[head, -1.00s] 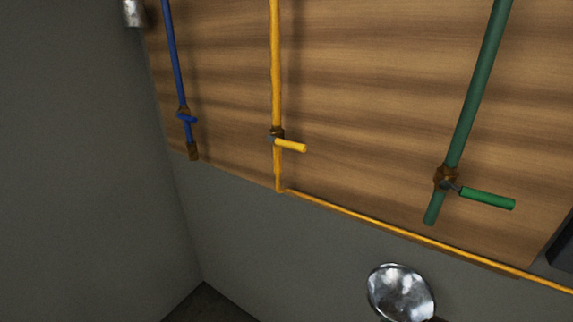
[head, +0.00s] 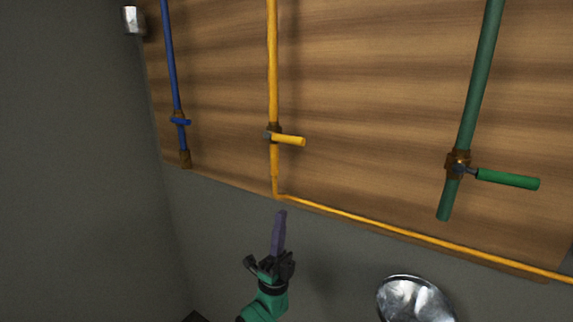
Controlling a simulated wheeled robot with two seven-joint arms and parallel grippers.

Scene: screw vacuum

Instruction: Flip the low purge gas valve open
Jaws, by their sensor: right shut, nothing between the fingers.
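A yellow valve handle (head: 289,140) sticks out to the right from the vertical yellow pipe (head: 273,65), across the pipe's line. A green valve handle (head: 507,179) sticks out to the right from the green pipe (head: 481,75). I see no labels saying which is the low purge gas valve. My right gripper (head: 281,213) is shut and empty, pointing up just below the yellow pipe's bend in the picture. It appears to touch no handle. My left gripper is out of view.
The pipes run down a wooden board (head: 370,110) on a grey wall. A thin yellow pipe (head: 420,237) runs right along the board's lower edge. A shiny round metal object (head: 415,300) is at the bottom. A grey wall (head: 75,160) stands at left.

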